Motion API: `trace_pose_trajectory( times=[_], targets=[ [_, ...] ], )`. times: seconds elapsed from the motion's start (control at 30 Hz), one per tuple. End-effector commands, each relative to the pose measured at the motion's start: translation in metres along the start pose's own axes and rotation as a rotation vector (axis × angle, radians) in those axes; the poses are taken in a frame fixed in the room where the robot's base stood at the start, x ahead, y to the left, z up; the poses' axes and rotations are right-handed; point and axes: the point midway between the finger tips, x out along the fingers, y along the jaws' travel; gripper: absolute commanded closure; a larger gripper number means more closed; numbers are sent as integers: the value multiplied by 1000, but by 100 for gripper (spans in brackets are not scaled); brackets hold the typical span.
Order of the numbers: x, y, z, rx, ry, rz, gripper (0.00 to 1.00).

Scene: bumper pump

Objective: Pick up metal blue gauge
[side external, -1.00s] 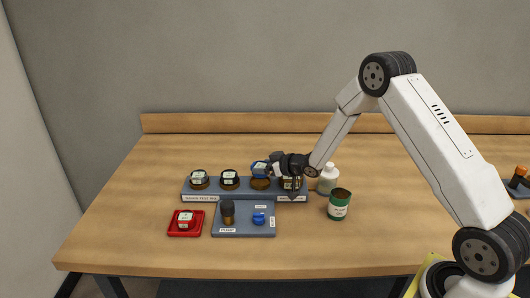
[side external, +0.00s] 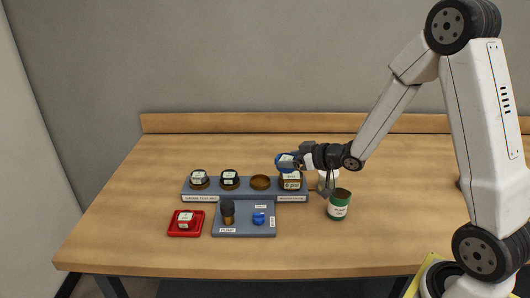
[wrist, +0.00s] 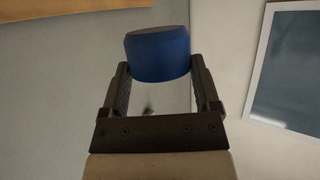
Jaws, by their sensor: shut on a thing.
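The blue gauge (side external: 285,163) is a short blue cylinder with a pale label. My gripper (side external: 299,161) is shut on it and holds it up above the back right part of the grey rack. In the wrist view, the blue gauge (wrist: 158,53) sits between the two fingertips of my gripper (wrist: 160,82), with its dark end face outward. The brown round seat (side external: 260,182) in the rack is empty.
The grey rack (side external: 214,188) holds two dark gauges at left and a labelled jar at right. In front are a red tray (side external: 197,233) and a grey tray (side external: 246,232) with a dark bottle and blue piece. A green can (side external: 340,206) and partly hidden white bottle stand right.

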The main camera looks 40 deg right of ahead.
Motion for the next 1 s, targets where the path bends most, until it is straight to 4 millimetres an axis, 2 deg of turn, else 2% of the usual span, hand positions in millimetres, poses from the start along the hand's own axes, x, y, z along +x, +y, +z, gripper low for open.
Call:
trace_pose_trajectory(
  times=[0.1,0.3,1.0],
  targets=[
    [-10,-3,-2,-1,3,0,100],
    [-18,-5,-2,0,3,0,100],
    [-19,-6,-2,0,3,0,100]
  ],
)
